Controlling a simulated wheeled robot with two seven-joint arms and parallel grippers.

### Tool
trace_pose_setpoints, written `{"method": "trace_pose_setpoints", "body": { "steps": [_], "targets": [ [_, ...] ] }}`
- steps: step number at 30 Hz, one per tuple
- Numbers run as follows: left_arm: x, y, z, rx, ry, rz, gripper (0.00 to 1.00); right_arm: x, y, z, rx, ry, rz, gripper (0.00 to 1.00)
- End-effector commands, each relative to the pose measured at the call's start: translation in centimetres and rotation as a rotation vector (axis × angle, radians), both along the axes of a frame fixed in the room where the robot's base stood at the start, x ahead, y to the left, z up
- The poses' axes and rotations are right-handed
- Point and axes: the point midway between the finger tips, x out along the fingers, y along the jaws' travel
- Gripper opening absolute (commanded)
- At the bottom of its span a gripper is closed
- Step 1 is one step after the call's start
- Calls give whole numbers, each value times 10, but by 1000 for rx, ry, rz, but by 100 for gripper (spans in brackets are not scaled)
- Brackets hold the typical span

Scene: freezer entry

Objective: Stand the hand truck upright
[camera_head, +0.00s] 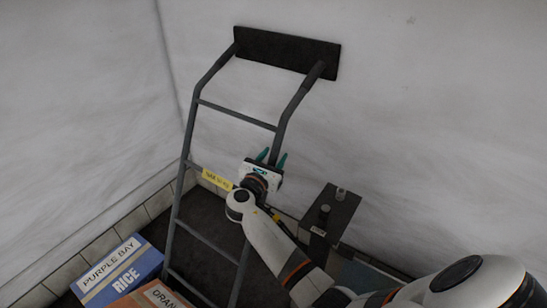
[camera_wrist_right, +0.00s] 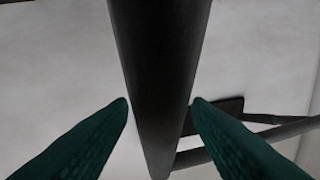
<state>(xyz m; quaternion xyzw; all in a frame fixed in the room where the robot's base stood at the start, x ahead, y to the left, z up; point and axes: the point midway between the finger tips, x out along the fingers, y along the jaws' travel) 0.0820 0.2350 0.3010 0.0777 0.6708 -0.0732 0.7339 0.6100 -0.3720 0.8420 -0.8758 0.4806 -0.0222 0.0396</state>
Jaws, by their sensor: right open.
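The hand truck (camera_head: 198,103) is a tall grey tubular frame with several crossbars, tilted beside the pale wall. A wide black plate (camera_head: 290,52) is at its upper end, close to the wall. A yellow label (camera_head: 216,180) is on a crossbar. My right gripper (camera_head: 272,157) is at the frame's right rail, about halfway up. In the right wrist view its green fingers (camera_wrist_right: 160,102) are open, one on each side of a dark rail (camera_wrist_right: 153,60), with visible gaps. My left gripper is not in view.
A blue "Purple Bay Rice" box (camera_head: 118,273) and an orange box (camera_head: 150,297) lie at the lower left, near the frame's foot. A dark box-shaped stand (camera_head: 331,210) is right of the gripper. Pale walls (camera_head: 430,110) close off the back and left.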

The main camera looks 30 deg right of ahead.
Motion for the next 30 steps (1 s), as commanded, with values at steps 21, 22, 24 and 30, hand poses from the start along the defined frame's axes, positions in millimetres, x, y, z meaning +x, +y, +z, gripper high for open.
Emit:
{"method": "trace_pose_setpoints", "body": {
  "steps": [21,22,24,30],
  "targets": [
    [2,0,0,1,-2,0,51,2,-3,0,1,0,0,0],
    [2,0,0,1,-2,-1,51,2,-3,0,1,0,0,0],
    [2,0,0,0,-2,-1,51,2,-3,0,1,0,0,0],
    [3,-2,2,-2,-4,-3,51,1,-2,6,-16,-8,1,0]
  ]
}}
